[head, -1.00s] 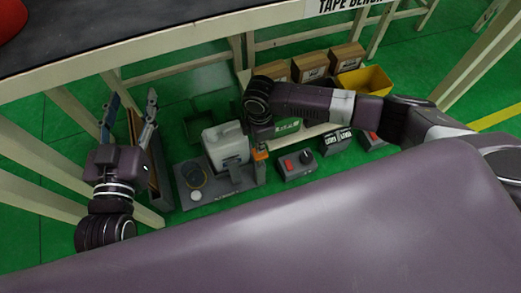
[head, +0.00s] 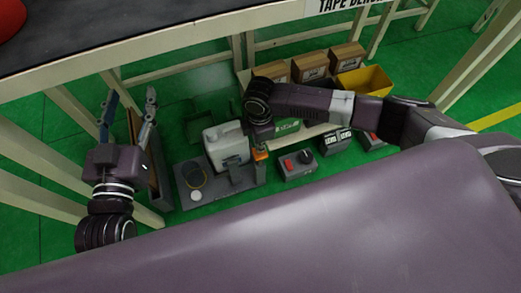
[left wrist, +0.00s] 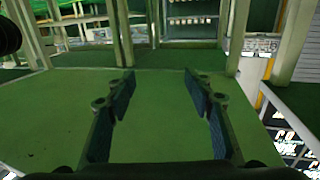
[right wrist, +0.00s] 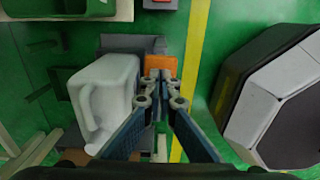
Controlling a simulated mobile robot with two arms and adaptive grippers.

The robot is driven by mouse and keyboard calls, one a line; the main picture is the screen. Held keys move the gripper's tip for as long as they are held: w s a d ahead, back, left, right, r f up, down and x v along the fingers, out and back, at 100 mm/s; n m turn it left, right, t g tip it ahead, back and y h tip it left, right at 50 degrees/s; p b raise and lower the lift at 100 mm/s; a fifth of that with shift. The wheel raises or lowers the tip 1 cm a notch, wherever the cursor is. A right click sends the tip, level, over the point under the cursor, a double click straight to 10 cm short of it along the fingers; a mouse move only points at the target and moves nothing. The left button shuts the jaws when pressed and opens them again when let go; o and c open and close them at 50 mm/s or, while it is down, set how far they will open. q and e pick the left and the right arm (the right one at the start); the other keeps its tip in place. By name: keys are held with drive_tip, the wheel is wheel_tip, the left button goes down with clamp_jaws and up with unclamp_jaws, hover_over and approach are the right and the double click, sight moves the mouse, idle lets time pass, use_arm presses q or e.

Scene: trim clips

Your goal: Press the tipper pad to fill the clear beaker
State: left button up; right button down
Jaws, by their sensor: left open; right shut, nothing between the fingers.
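The tipper is a grey base (head: 187,199) on the green floor, holding a white jug (head: 226,144). Its orange pad (head: 260,156) is at the right of the jug. A round clear beaker (head: 194,176) appears to stand on the base, left of the jug; its fill cannot be told. In the right wrist view, my right gripper (right wrist: 160,92) is shut and empty, its tips at the near edge of the orange pad (right wrist: 160,65), beside the jug (right wrist: 108,92). Whether they touch is unclear. My left gripper (head: 130,100) is open and empty, left of the tipper.
A grey box with a red button and a dark knob (head: 297,164) sits right of the tipper. Cardboard boxes (head: 310,65) and a yellow bin (head: 364,82) are behind. A bench (head: 120,58) and its legs border the space. Green floor is clear in front.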

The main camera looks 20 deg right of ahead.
drive_tip(key=shift+f, duration=0.75)
use_arm(q)
drive_tip(key=r, duration=0.1)
drive_tip(key=r+t, duration=0.1)
drive_tip(key=r, duration=0.1)
drive_tip(key=shift+w+d+h, duration=0.1)
drive_tip(key=shift+d+h, duration=0.1)
drive_tip(key=shift+h, duration=0.1)
